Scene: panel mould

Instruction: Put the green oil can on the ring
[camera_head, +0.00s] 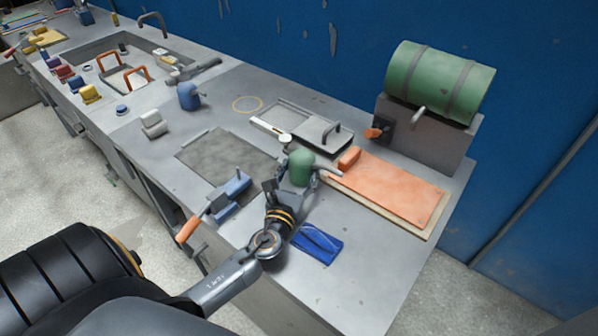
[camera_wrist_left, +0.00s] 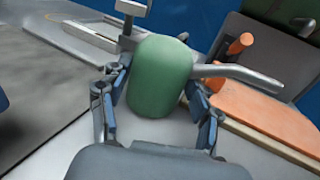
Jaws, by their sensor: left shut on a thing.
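The green oil can (camera_head: 301,168) has a grey spout pointing right. My left gripper (camera_head: 297,186) is shut on it, with a finger on each side. In the left wrist view the can (camera_wrist_left: 160,78) stands upright between the two fingers (camera_wrist_left: 158,118); I cannot tell whether its base touches the bench. The ring (camera_head: 247,104) is a thin yellowish circle lying flat on the bench, farther back and left of the can. Nothing stands on it. My right gripper is not in view.
A blue oil can (camera_head: 188,96) stands left of the ring. A grey lidded tray (camera_head: 318,132) lies behind the green can, and an orange panel (camera_head: 390,187) to its right. A blue vise (camera_head: 229,194) and blue cloth (camera_head: 316,244) are nearby. A dark mat (camera_head: 225,157) lies left.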

